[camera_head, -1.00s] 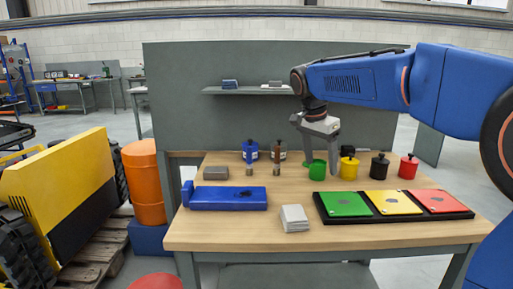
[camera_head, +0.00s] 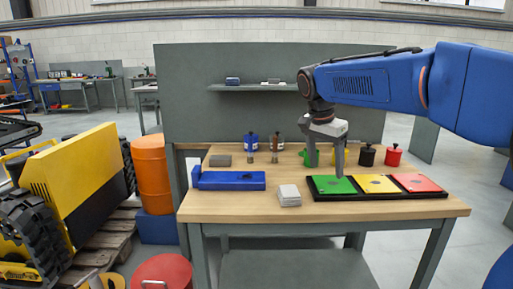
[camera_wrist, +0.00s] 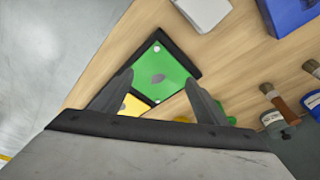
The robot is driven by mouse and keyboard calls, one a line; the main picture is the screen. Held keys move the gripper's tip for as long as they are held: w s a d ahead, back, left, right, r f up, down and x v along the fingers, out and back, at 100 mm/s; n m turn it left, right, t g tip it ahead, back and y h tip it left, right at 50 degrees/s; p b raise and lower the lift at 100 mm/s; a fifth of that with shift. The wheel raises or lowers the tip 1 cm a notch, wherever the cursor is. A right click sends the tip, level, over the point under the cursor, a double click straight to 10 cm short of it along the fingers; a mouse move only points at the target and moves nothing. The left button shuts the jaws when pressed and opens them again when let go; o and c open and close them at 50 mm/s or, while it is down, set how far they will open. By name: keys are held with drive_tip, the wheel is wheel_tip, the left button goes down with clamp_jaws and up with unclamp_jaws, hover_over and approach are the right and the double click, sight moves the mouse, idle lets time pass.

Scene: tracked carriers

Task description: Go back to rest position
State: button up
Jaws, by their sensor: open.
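My blue arm reaches in from the right in the head view. My gripper (camera_head: 325,160) is open and empty, above the workbench (camera_head: 235,212) near the green plate (camera_head: 334,186). In the wrist view my gripper (camera_wrist: 158,90) shows two spread fingers with nothing between them but the bench and plates below. The green plate also shows there (camera_wrist: 165,68). Whether a fingertip touches anything below cannot be told.
A black tray (camera_head: 385,198) also holds a yellow plate (camera_head: 376,184) and a red plate (camera_head: 417,182). A white stack (camera_head: 289,195), a blue box (camera_head: 231,181) and a red pot (camera_head: 394,156) stand on the bench. An orange barrel (camera_head: 151,175) stands left.

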drive_tip(key=s+d+n, duration=0.1)
drive_tip(key=s, duration=0.1)
drive_tip(key=s+d+f, duration=0.1)
drive_tip(key=s, duration=0.2)
drive_tip(key=s+d+n, duration=0.1)
drive_tip(key=s, duration=0.2)
drive_tip(key=shift+s+d+f+n+t+y, duration=0.2)
drive_tip(key=shift+d+f+n+t+y, duration=0.1)
drive_tip(key=shift+d+y, duration=0.1)
drive_tip(key=s+d+f+n, duration=0.1)
drive_tip(key=s+f+n, duration=0.1)
drive_tip(key=s+f, duration=0.3)
drive_tip(key=s+d+f+n+t+y, duration=0.1)
drive_tip(key=s+f, duration=0.4)
drive_tip(key=s, duration=0.5)
drive_tip(key=s+d+f+n+t, duration=0.1)
drive_tip(key=s+d+f+n, duration=0.1)
drive_tip(key=s+f+n, duration=0.3)
drive_tip(key=s, duration=0.3)
drive_tip(key=shift+s+d+f+y, duration=0.2)
drive_tip(key=shift+s+d+y, duration=0.05)
drive_tip(key=shift+s+y, duration=0.1)
